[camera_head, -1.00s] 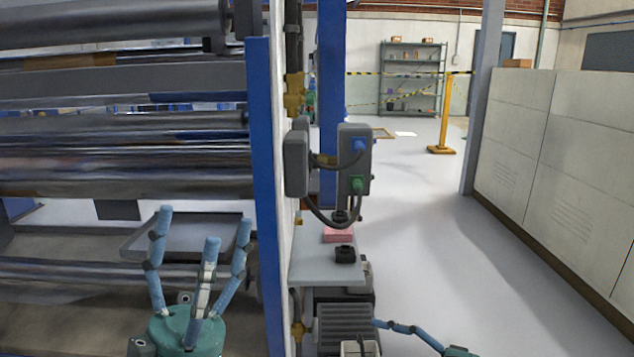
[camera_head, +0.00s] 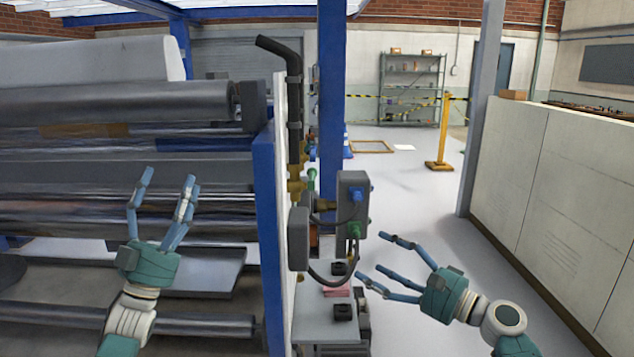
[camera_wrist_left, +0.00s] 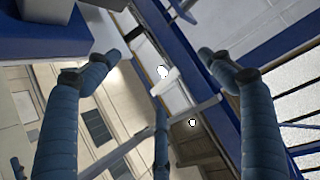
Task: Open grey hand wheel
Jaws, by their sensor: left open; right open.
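I cannot make out a grey hand wheel for certain in either view. My left gripper (camera_head: 164,190) is open and empty, raised in front of the dark rollers (camera_head: 120,140) at the left. Its blue fingers also show spread, with nothing between them, in the left wrist view (camera_wrist_left: 160,75). My right gripper (camera_head: 374,260) is open and empty. It points left towards the grey control box (camera_head: 352,205) with blue and green plugs, just below and right of it; I cannot tell the exact gap.
A blue upright post (camera_head: 265,230) stands between the rollers and the control boxes. A small grey shelf (camera_head: 312,318) holds black and pink items below the boxes. Grey cabinets (camera_head: 560,190) line the right side. The floor aisle (camera_head: 415,200) between is clear.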

